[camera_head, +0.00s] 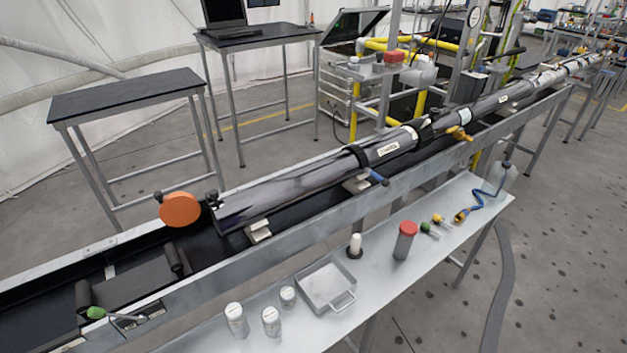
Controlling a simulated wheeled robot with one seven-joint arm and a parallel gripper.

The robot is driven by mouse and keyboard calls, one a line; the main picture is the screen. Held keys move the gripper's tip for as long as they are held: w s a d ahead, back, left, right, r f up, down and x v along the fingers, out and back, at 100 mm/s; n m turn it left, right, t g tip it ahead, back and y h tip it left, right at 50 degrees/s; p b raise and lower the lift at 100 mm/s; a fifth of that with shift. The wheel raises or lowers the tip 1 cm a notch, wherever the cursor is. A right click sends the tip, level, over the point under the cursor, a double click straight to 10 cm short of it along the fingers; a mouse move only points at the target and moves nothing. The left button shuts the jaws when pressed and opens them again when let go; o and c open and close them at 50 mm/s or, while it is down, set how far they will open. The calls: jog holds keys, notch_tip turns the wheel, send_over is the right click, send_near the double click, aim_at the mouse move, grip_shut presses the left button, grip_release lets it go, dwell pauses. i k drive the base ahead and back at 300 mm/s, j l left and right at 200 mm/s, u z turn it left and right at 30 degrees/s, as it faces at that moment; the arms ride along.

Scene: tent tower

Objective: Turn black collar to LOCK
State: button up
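A long dark, glossy tube (285,191) lies along a metal trough, running from the left middle to the upper right. A black band (359,157) wraps the tube near its middle. A second black collar-like ring (425,129) sits farther up, beside a pale ring. I cannot tell which of the two is the black collar, and no LOCK mark is readable at this size. A white label (388,149) on the tube lies between them. My gripper is not in view.
A metal side shelf (375,280) in front of the trough (330,210) holds white jars (236,318), a square tray (325,288), a red-capped cylinder (404,242) and a blue hose (483,207). An orange disc (180,209) stands by the tube's near end. Dark-topped tables (125,95) stand behind.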

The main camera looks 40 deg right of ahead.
aim_at(425, 128)
jog(key=z, duration=1.25)
